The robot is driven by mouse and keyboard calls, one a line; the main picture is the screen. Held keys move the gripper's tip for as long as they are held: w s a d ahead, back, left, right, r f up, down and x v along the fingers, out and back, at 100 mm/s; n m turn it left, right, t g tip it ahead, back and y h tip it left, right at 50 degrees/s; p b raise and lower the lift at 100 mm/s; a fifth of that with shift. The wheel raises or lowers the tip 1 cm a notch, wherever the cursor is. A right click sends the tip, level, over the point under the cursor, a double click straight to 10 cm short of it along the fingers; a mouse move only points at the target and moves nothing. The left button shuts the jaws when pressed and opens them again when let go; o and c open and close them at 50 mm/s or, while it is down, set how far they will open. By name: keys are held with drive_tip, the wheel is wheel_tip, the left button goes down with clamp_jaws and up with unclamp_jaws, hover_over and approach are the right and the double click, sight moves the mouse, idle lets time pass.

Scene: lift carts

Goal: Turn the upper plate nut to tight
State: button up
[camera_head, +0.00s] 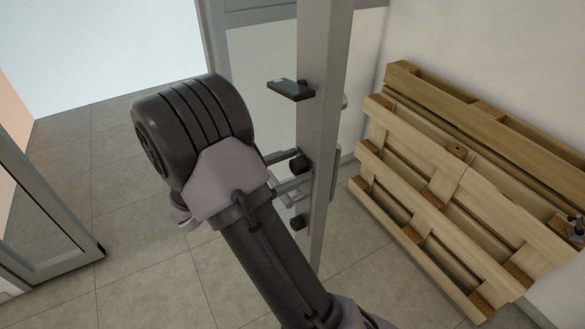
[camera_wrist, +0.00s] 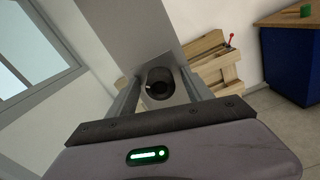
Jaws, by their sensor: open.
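A grey upright post (camera_head: 325,120) stands in the middle of the head view. On its left face is a black round nut (camera_head: 297,164), with a second dark nut (camera_head: 298,222) below it. My gripper (camera_head: 292,171) reaches the post from the left, with its two fingers around the upper of these nuts. In the wrist view the dark nut (camera_wrist: 160,84), with a small pale mark on its left side, lies between the fingers of my open gripper (camera_wrist: 160,90). Finger contact with the nut cannot be told.
A dark flat bracket (camera_head: 290,90) juts from the post above my gripper. Wooden pallets (camera_head: 440,185) lean on the wall at the right. A glazed door (camera_head: 50,200) is at left. A blue cabinet (camera_wrist: 290,65) stands at right in the wrist view. Tiled floor is clear at left.

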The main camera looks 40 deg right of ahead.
clamp_jaws()
drive_tip(key=shift+m, duration=0.3)
drive_tip(key=m+p, duration=0.1)
drive_tip(key=m, duration=0.3)
drive_tip(key=shift+s+f, duration=0.1)
drive_tip(key=m, duration=0.5)
drive_tip(key=shift+b, duration=0.3)
drive_tip(key=shift+m, duration=0.3)
unclamp_jaws()
drive_tip(key=shift+a, duration=0.1)
